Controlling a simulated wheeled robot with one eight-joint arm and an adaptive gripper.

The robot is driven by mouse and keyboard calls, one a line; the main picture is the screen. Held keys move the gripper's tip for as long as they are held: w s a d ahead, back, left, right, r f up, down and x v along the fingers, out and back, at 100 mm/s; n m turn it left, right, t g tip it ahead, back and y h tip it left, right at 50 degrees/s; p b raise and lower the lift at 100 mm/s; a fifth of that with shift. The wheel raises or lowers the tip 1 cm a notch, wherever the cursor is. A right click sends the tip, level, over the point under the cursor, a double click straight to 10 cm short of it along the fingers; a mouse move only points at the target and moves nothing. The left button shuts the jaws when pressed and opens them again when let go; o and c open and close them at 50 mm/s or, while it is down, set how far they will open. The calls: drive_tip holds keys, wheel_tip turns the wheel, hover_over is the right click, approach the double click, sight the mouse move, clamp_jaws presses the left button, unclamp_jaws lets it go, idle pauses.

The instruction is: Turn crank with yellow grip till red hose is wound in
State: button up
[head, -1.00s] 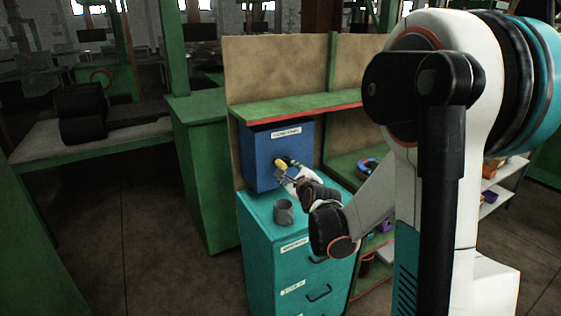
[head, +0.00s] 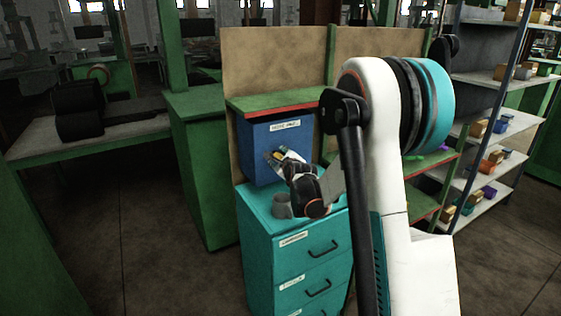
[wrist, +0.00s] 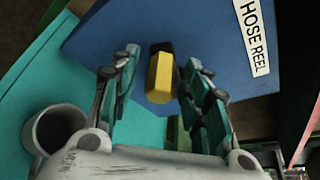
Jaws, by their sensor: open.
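A blue box (head: 256,150) labelled HOSE REEL stands on the teal cabinet; it also fills the top of the wrist view (wrist: 205,30). The yellow grip (wrist: 159,78) sticks out from its front, with a dark part behind it. My gripper (wrist: 160,64) is open, with one finger on each side of the yellow grip and a visible gap on both sides. In the head view my gripper (head: 277,157) is at the box front and partly hides the yellow grip. The crank arm is mostly hidden. No red hose shows.
A grey mug (head: 281,206) stands on the teal cabinet (head: 262,226) below my wrist; it also shows in the wrist view (wrist: 52,130). A green shelf (head: 285,100) with a red edge runs just above the box. Open floor lies at the left.

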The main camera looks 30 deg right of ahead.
drive_tip(key=shift+w, duration=0.2)
clamp_jaws()
drive_tip(key=shift+r, duration=0.15)
drive_tip(key=shift+d+r+m+g+y+p, duration=0.15)
drive_tip(key=shift+d+r+m+y+p, duration=0.15)
drive_tip(key=shift+m, duration=0.25)
drive_tip(key=shift+d+r+m+g+y+p, duration=0.15)
drive_tip(key=shift+r+m+y+p, duration=0.15)
drive_tip(key=shift+m, duration=0.25)
drive_tip(key=shift+d+r+m+y, duration=0.35)
drive_tip(key=shift+d+m+y, duration=0.45)
drive_tip(key=shift+m, duration=0.35)
drive_tip(key=shift+d+r+m+y, duration=0.4)
drive_tip(key=shift+d+m+y, duration=0.3)
drive_tip(key=shift+m+y, duration=0.4)
drive_tip(key=shift+d+r+m+y, duration=0.35)
drive_tip(key=shift+d+m+y, duration=0.4)
drive_tip(key=shift+m, duration=0.5)
